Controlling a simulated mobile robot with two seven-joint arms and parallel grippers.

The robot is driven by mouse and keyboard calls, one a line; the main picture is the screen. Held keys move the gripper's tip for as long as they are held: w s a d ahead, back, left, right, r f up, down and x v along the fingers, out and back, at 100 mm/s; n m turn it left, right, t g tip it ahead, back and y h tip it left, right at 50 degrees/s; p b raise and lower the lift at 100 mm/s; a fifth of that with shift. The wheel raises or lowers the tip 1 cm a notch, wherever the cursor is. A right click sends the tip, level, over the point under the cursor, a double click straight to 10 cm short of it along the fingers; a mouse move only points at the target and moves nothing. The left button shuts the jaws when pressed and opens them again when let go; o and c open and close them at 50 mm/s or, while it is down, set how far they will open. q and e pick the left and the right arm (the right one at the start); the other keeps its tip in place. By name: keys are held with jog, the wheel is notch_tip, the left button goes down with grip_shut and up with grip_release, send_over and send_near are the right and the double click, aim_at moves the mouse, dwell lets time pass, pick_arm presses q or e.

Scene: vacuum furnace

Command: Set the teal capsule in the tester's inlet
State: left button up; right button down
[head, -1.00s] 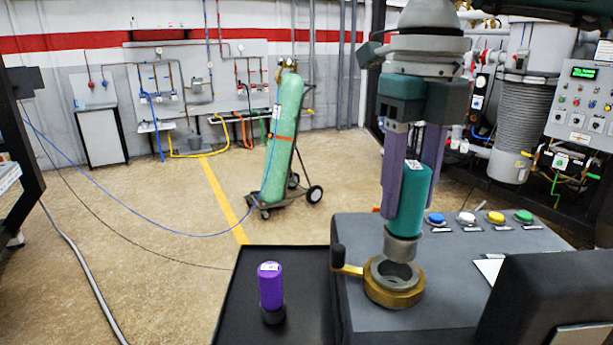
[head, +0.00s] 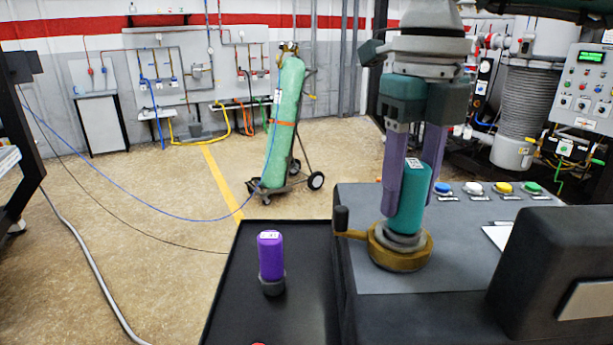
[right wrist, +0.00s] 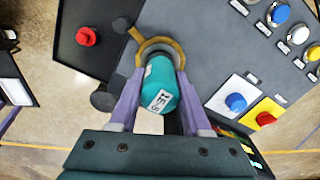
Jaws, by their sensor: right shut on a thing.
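The teal capsule (head: 409,208) stands upright, its grey lower end down in the brass-ringed inlet (head: 399,258) on top of the grey tester (head: 367,205). My right gripper (head: 413,190) is shut on the capsule, one purple finger on either side. In the right wrist view the capsule (right wrist: 159,88) lies between the fingers, with the brass ring (right wrist: 150,45) just beyond it. How deep its lower end sits is hidden by the ring. The inlet's dark-knobbed lever (head: 342,222) points left. My left gripper is not in view.
A purple capsule (head: 270,258) stands on the black tray (head: 317,270) left of the tester. Coloured buttons (head: 473,188) line the tester's back edge. A dark box (head: 560,245) stands at right. A red knob-like thing (right wrist: 87,36) shows in the right wrist view.

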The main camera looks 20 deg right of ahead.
jog(key=shift+f, duration=0.15)
dwell(0.5)
jog(key=shift+c, duration=1.4)
grip_release()
jog(key=shift+r+b, duration=0.45)
jog(key=shift+r, duration=0.05)
notch_tip(320, 180, up, 8)
jog(key=shift+f+b, duration=0.1)
jog(key=shift+b, duration=0.95)
jog(key=shift+r, duration=0.6)
